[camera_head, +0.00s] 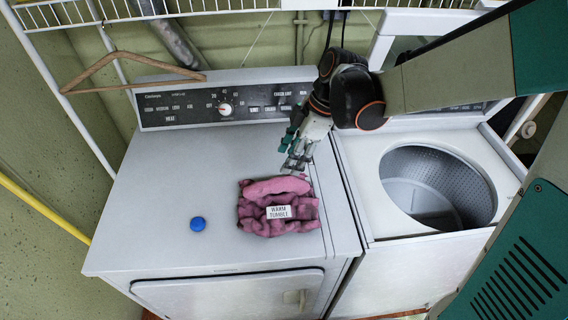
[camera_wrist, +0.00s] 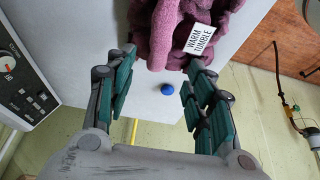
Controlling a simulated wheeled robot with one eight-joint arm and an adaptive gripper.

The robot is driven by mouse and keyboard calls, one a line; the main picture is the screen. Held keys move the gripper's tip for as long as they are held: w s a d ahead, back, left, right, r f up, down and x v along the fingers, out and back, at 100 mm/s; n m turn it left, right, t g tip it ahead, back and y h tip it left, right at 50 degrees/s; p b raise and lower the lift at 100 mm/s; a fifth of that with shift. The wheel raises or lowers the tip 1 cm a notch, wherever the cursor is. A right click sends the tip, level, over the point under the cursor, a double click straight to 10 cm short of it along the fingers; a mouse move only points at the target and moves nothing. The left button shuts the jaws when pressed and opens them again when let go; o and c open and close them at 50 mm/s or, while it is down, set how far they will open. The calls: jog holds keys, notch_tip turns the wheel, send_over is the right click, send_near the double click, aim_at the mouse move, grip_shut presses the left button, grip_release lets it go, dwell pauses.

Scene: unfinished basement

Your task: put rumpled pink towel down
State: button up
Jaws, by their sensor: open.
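The rumpled pink towel (camera_head: 279,207) lies bunched on the white top of the dryer (camera_head: 150,215), near its right edge. A white tag reading "WARM TUMBLE" (camera_head: 279,212) shows on it. My gripper (camera_head: 297,165) is just behind the towel in the head view, over the dryer top. Whether a fingertip touches the towel I cannot tell.
A round blue object (camera_head: 198,224) lies on the dryer top left of the towel. The control panel (camera_head: 220,103) rises behind. An open washer drum (camera_head: 437,187) is at the right. A wooden hanger (camera_head: 130,72) hangs at the back left. The dryer top's left side is clear.

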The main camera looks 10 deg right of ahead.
jog(key=s+d+r+m+t+h, duration=0.2)
jog(key=s+d+r+m+t, duration=0.1)
jog(key=s+m, duration=0.4)
jog(key=s+d+r+m+t+h, duration=0.2)
jog(key=s+d+r+m+t, duration=0.2)
jog(key=m, duration=0.6)
jog(key=s+d+r, duration=0.2)
jog(key=s+d, duration=0.1)
jog(key=d, duration=0.1)
jog(key=shift+s+m, duration=0.15)
jog(key=shift+m, duration=0.15)
